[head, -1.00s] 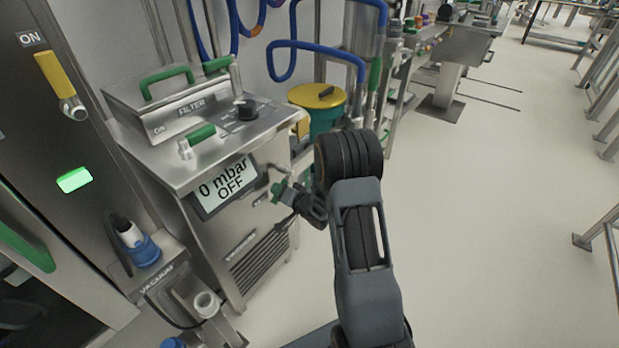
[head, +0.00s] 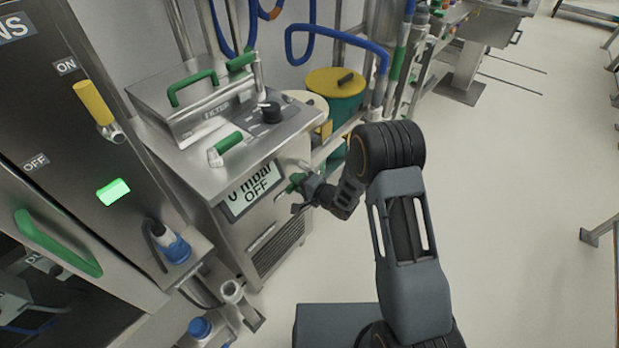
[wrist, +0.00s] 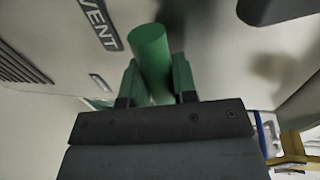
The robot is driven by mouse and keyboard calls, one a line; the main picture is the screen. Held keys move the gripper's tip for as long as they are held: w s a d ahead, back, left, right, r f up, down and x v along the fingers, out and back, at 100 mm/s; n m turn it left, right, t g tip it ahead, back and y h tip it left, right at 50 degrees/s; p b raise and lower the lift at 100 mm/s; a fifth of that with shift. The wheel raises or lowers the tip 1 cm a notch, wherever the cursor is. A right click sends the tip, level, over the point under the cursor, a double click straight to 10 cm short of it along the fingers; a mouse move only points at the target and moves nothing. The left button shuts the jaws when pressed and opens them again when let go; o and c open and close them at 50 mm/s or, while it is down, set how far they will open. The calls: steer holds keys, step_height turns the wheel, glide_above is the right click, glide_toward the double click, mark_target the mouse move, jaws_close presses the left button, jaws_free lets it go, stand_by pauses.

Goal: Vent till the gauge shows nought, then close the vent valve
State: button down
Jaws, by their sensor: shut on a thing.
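The vent valve's green handle (wrist: 152,52) stands between the two green-tipped fingers of my gripper (wrist: 157,82) in the wrist view, with the label VENT beside it. My gripper (head: 301,190) is shut on this handle at the right of the cabinet's front in the head view. The valve body is mostly hidden by my gripper, so the handle's exact turn is hard to tell. The gauge display (head: 252,190) on the cabinet front reads 0 mbar and OFF. Its upper line is partly cut by the cabinet's top edge.
The steel cabinet (head: 196,176) carries a filter box, a black knob (head: 271,112) and a green-handled valve (head: 226,146). A green drum with a yellow lid (head: 335,82) stands behind. A panel with a lit green lamp (head: 113,192) is at left.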

steer(key=shift+r, duration=0.1)
stand_by(0.4)
steer(key=c, duration=0.9)
jaws_free()
steer(key=shift+d, duration=0.1)
steer(key=p+v, duration=0.1)
steer(key=v, duration=1.2)
steer(key=shift+s+d+r+p, duration=0.1)
steer(key=shift+s+d+p, duration=0.15)
steer(key=shift+p, duration=0.1)
